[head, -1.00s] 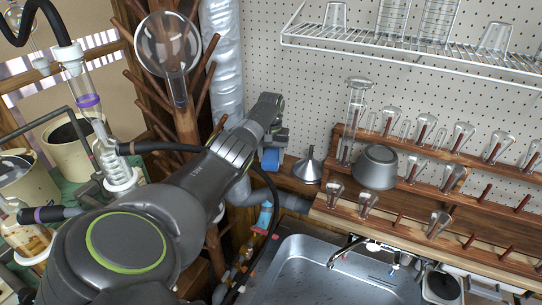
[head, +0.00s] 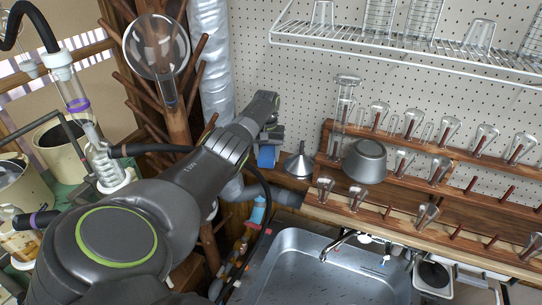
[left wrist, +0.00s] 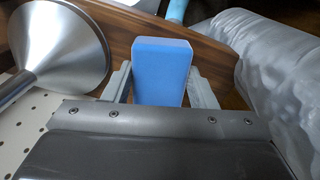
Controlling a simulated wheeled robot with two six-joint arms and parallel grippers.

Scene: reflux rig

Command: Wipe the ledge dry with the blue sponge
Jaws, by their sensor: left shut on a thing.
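The blue sponge (head: 267,157) is held by my left gripper (head: 268,140), just left of the metal funnel in the head view. In the left wrist view the sponge (left wrist: 162,72) is upright between the two grey fingers, which are shut on it. The ledge (head: 287,183) is the brown wooden strip between the pegboard wall and the sink. It also shows behind the sponge in the left wrist view (left wrist: 120,38). I cannot tell whether the sponge touches the ledge, and no water on it is clear. My right gripper is not in view.
The metal funnel (head: 297,162) stands on the ledge close to the sponge. A silver duct (head: 211,60) rises on the left. A wooden peg rack (head: 425,205) with glassware and a grey pot (head: 364,161) is at the right. The steel sink (head: 335,280) lies in front.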

